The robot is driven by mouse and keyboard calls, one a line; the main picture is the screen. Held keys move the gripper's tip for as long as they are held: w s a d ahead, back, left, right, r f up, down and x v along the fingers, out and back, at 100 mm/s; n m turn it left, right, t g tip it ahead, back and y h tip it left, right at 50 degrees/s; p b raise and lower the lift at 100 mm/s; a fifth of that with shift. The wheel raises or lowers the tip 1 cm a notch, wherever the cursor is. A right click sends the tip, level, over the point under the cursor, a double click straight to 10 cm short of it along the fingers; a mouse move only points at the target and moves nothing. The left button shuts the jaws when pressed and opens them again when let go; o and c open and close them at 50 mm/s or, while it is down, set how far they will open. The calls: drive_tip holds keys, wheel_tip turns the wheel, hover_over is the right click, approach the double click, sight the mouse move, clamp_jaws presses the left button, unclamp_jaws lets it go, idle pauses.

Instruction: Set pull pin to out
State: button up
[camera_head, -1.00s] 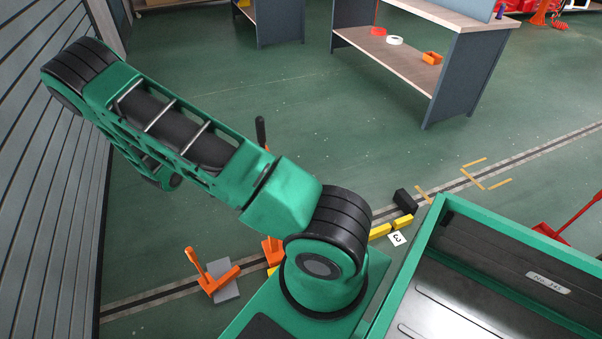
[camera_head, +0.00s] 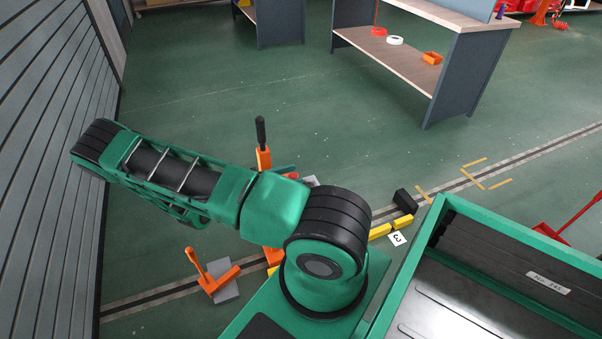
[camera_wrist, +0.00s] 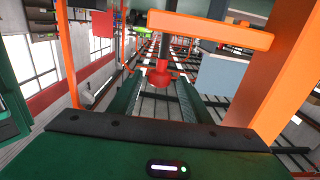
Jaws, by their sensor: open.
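In the wrist view, a red knob (camera_wrist: 160,76), which looks like the pull pin, hangs under an orange bar (camera_wrist: 210,29). My gripper (camera_wrist: 157,84) is open, with one green finger on each side of the knob. I see space between the fingers and the knob, and no clear contact. How far the pin is drawn out cannot be told. In the head view, a small red part (camera_head: 291,175) shows beside an orange post (camera_head: 264,158) with a black handle; my arm hides most of the area around it.
A thick orange upright (camera_wrist: 285,75) stands close on the right in the wrist view. In the head view, an orange lever stand (camera_head: 211,275) is on the floor at the lower left. A slatted wall (camera_head: 50,150) is at the left; a workbench (camera_head: 440,75) stands behind.

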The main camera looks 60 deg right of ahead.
drive_tip(key=shift+x, duration=2.5)
